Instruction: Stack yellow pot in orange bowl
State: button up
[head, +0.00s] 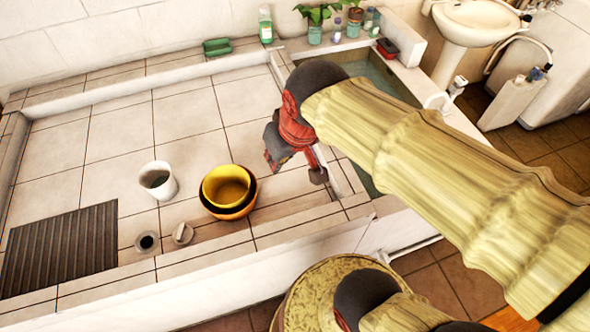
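The yellow pot (227,178) stands inside the dark-rimmed orange bowl (221,214) on the tiled basin floor. The pot's rim rises above the bowl's rim, and its lower part is hidden by the bowl. It looks upright or nearly so. My gripper (297,172) is to the right of the bowl, apart from it, above the tiles near the inner ledge. Its fingertips appear spread, with nothing seen between them.
A white cup (158,181) stands left of the bowl. A drain hole (147,242), a small round plug (183,234) and a ribbed dark mat (62,252) lie nearby. A water-filled trough (372,68) is at right. Bottles and plants line the back ledge.

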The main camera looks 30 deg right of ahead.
jog(key=shift+t, duration=0.5)
jog(key=s, duration=0.3)
jog(key=s+r, duration=0.1)
jog(key=s, duration=0.1)
jog(key=shift+s+d, duration=0.1)
jog(key=shift+d, duration=0.25)
